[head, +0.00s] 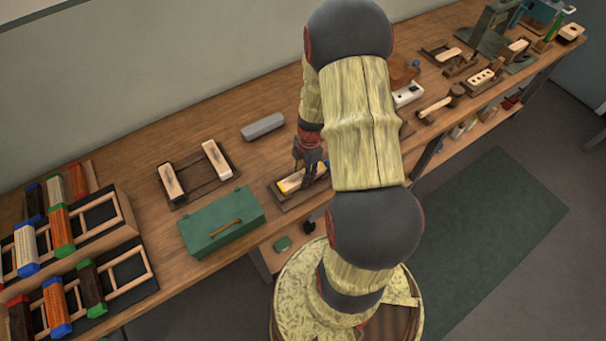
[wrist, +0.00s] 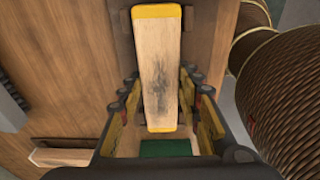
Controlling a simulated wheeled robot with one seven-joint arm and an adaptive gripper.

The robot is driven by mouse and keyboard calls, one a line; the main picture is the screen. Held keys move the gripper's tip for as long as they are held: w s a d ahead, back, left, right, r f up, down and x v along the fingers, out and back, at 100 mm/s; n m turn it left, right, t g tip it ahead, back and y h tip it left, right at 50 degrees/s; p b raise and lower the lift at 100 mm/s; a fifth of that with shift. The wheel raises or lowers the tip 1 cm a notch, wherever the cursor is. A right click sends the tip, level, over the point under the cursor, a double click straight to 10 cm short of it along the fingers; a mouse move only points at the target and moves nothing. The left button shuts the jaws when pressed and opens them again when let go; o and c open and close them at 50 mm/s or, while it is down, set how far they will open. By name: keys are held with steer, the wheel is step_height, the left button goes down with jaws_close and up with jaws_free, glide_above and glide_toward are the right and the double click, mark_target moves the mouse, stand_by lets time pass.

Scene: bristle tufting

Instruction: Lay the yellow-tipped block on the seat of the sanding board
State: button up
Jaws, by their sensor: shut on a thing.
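The yellow-tipped block (head: 290,184) is pale wood with yellow ends and a dark smudge on its face. In the wrist view the block (wrist: 158,75) lies lengthwise between my fingers. My gripper (head: 309,176) is shut on it, pointing down over the bench. A dark wooden board (head: 285,204), which looks like the sanding board, lies directly under the block near the bench's front edge. I cannot tell whether the block touches its seat or hovers just above. My gripper (wrist: 158,108) hides part of the block's sides.
A green toolbox (head: 222,222) stands left of the board. Behind are a dark frame with two pale blocks (head: 216,160) and a grey bar (head: 262,127). Racks of coloured-end blocks (head: 78,262) fill the far left. A mallet (head: 436,106) and other tools lie right.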

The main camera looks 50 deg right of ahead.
steer(key=shift+f, duration=0.2)
steer(key=o, duration=1.3)
steer(key=o, duration=0.5)
steer(key=shift+r, duration=0.15)
steer(key=shift+s+d+r+p, duration=0.15)
steer(key=shift+r+p, duration=0.5)
steer(key=shift+r, duration=0.65)
steer(key=shift+w+d+r+p, duration=0.15)
steer(key=shift+r+p, duration=0.5)
steer(key=shift+r, duration=0.65)
steer(key=shift+s+d+r+p, duration=0.15)
steer(key=shift+r+p, duration=0.5)
steer(key=shift+r, duration=0.65)
